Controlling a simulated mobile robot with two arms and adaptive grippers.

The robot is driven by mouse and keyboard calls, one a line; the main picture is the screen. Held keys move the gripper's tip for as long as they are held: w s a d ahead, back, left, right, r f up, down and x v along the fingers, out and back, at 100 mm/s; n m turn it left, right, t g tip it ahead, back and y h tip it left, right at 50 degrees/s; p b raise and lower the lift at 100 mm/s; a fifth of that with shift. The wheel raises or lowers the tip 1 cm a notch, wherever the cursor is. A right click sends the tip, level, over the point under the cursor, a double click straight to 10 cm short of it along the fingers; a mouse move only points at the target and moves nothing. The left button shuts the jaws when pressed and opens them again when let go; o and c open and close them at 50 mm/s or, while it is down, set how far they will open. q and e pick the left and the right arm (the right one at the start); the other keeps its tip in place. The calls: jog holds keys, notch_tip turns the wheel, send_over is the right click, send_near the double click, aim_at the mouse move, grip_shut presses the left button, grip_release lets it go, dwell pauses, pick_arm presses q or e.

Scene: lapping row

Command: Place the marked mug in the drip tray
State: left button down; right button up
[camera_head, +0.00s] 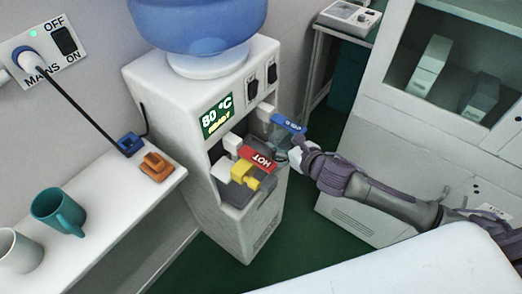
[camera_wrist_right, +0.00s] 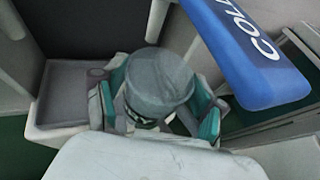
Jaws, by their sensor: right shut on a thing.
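My right gripper (camera_head: 294,153) reaches in from the right to the front of the water dispenser, beside the blue cold tap. In the right wrist view its teal-padded fingers (camera_wrist_right: 160,105) are shut around a grey mug (camera_wrist_right: 158,80), which has a dark mark with pale lettering low on its side. In the head view the mug is mostly hidden by the gripper and taps. The drip tray (camera_wrist_right: 75,85) is a shallow grey tray to the left of the mug in the wrist view. It also shows in the head view (camera_head: 262,187), low in the dispenser bay. My left gripper is not in view.
The cold tap lever (camera_wrist_right: 250,55) hangs close to the held mug. The red hot lever (camera_head: 258,159) and a yellow part (camera_head: 247,178) crowd the bay of the dispenser (camera_head: 170,100). A teal mug (camera_head: 58,210) and a white mug (camera_head: 18,250) stand on the left shelf.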

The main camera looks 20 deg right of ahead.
jog(key=shift+w+a+f+b, duration=0.2)
jog(key=shift+w+a+f, duration=0.4)
jog(key=shift+w+f, duration=0.5)
jog(key=shift+w+a+f+b, duration=0.2)
jog(key=shift+w+a+f, duration=0.45)
jog(key=shift+f, duration=0.8)
jog(key=shift+w+a+f+b, duration=0.2)
jog(key=shift+w+a+f, duration=0.35)
jog(key=shift+w+f, duration=0.55)
jog(key=shift+s+f, duration=0.2)
jog(key=shift+f, duration=0.05)
jog(key=shift+f, duration=0.15)
jog(key=o, duration=1.1)
jog(key=shift+o, duration=0.2)
